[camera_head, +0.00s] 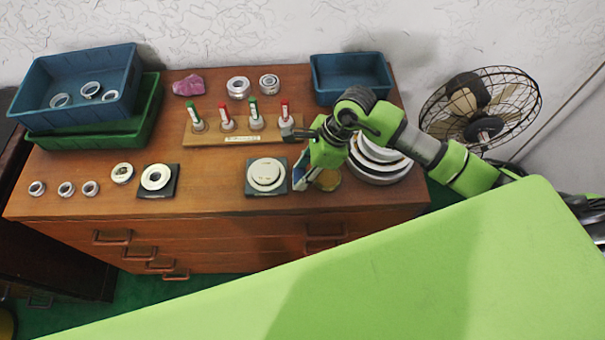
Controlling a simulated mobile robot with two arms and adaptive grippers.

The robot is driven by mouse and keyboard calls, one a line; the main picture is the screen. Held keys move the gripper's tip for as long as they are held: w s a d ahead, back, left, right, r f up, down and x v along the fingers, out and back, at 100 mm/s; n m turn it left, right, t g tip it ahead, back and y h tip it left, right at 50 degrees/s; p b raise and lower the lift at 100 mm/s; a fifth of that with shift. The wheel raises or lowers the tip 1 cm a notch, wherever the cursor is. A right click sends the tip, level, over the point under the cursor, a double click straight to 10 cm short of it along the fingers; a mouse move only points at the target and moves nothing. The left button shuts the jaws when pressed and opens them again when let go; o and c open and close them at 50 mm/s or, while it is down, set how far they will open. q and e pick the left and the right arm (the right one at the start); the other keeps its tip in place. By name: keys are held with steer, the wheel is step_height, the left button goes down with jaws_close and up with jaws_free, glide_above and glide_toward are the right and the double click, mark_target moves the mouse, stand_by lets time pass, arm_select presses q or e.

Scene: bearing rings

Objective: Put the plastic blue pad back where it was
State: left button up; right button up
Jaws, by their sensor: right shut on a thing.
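My right gripper (305,160) reaches in from the right over the front right part of the wooden cabinet top. It is shut on a thin blue-and-white piece (300,172), which looks like the plastic blue pad, seen nearly edge-on. The arm hides part of it, and I cannot tell whether it touches the top. The piece is just right of a dark square pad (249,188) bearing a pale round ring (265,173). My left gripper is not in view.
A wooden stand (200,138) with red and green markers is behind the gripper. White rings (378,172) are stacked at right. Blue bins (350,75) (72,75) stand at the back. Another dark pad (170,190) bears a ring. The cabinet top's (215,180) middle front is clear.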

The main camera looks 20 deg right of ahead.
steer(key=shift+f+p, duration=0.3)
steer(key=shift+f, duration=0.55)
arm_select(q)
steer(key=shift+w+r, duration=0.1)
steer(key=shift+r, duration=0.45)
arm_select(e)
steer(key=shift+f, duration=0.1)
steer(key=shift+f+b, duration=0.2)
steer(key=shift+b, duration=0.1)
steer(key=o, duration=1)
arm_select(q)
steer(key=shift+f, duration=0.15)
arm_select(e)
steer(key=shift+r, duration=0.15)
